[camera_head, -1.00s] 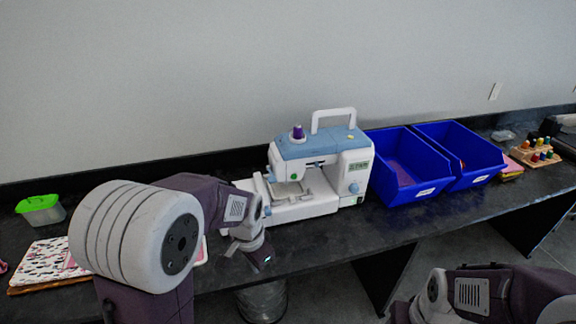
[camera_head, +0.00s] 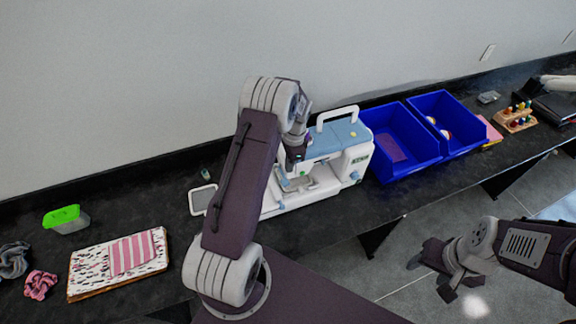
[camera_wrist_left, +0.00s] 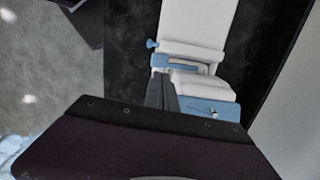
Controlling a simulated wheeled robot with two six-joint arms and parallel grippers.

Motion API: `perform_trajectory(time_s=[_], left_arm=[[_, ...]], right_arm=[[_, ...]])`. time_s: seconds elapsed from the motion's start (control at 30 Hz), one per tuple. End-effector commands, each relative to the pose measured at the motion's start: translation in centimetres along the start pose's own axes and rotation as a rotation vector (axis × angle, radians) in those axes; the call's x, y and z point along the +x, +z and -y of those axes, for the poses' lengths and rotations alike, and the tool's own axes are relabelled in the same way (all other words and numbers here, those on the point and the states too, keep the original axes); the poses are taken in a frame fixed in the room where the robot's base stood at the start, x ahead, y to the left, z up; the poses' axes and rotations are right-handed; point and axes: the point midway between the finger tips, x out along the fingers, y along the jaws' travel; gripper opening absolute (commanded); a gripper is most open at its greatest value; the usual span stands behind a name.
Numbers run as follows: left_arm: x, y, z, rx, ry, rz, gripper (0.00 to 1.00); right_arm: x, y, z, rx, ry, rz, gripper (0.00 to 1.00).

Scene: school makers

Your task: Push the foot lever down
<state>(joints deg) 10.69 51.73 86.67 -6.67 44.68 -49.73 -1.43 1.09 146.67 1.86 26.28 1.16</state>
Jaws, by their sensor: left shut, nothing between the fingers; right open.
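The white and blue sewing machine (camera_head: 352,150) stands on the black counter, its handle upright. My left arm reaches across its left part in the head view. My left gripper (camera_head: 290,172) is shut and empty, close to the machine's needle end. In the left wrist view the shut fingertips (camera_wrist_left: 161,88) appear beside the machine's white and blue parts (camera_wrist_left: 193,62). I cannot tell whether they touch. I cannot make out the foot lever clearly; the arm covers part of that area. My right gripper (camera_head: 430,280) is open and empty, over the floor in front of the counter.
Two blue bins (camera_head: 402,158) stand right of the machine, with a thread rack (camera_head: 516,118) beyond. At left are a green-lidded box (camera_head: 66,220), a patterned fabric stack (camera_head: 118,262) and scrunchies (camera_head: 40,284). The counter (camera_head: 130,205) between box and machine is mostly clear.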

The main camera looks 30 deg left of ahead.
Motion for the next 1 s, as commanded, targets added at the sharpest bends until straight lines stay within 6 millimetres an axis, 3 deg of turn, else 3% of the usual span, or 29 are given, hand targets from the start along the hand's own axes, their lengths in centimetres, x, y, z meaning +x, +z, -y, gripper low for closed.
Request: perform_trajectory(time_s=[0.03,0.1,0.57,1.0], left_arm=[[-0.7,0.3,-0.1,-0.004,0.007,0.005,0.0],[-0.9,0.5,0.0,-0.008,0.009,0.006,0.0],[-0.4,0.5,0.0,-0.01,0.008,0.005,0.0],[4.9,0.5,-0.1,-0.01,0.008,0.005,0.0]], right_arm=[[-1.1,-0.1,0.0,0.0,0.0,0.0,0.57],[-1.4,-0.1,0.0,0.0,0.0,0.0,0.57],[-0.8,-0.1,0.0,0.0,0.0,0.0,0.57],[3.3,0.4,-0.1,0.0,0.0,0.0,0.57]])
